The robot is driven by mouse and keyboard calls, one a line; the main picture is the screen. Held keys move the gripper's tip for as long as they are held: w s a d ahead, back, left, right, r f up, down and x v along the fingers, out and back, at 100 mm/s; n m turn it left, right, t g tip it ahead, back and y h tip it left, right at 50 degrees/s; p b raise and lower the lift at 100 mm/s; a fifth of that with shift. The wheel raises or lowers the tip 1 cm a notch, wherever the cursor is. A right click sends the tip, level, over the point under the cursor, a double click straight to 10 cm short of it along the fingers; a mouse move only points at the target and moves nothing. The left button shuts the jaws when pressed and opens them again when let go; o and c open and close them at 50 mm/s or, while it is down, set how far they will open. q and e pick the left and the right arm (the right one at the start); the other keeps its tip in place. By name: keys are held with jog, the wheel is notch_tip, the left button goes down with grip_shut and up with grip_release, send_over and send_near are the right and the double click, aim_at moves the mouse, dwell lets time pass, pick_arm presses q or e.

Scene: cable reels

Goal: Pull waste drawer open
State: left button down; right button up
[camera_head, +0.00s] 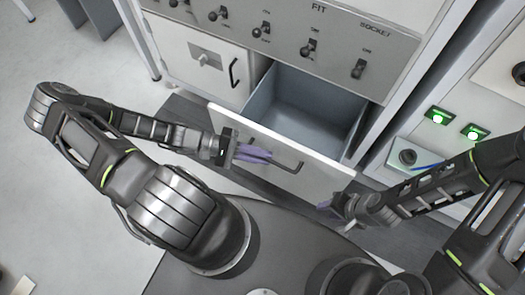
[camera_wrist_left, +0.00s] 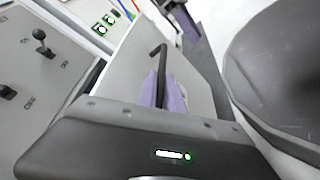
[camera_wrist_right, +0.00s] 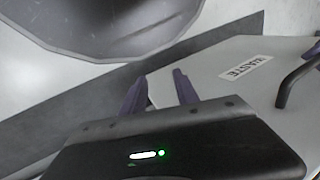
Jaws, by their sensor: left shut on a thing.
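The waste drawer (camera_head: 310,110) is pulled out of the cabinet, and its empty grey inside shows in the head view. Its white front panel (camera_head: 325,172) has a dark bar handle (camera_head: 290,168). A WASTE label (camera_wrist_right: 245,68) on the panel shows in the right wrist view. My left gripper (camera_head: 262,154) is shut on the handle near its left end; in the left wrist view the handle (camera_wrist_left: 162,62) runs between the purple fingers. My right gripper (camera_head: 328,204) is just off the panel's right end, its fingers (camera_wrist_right: 160,90) apart with nothing between them.
A switch panel (camera_head: 290,40) stands above the drawer. A closed cabinet door (camera_head: 205,58) with its own handle is to the left. To the right, a white unit carries green lights (camera_head: 438,119). My base is close in front of the drawer.

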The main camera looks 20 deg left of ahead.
pick_arm(q)
jog(key=c, duration=1.5)
grip_release()
jog(key=v, duration=0.8)
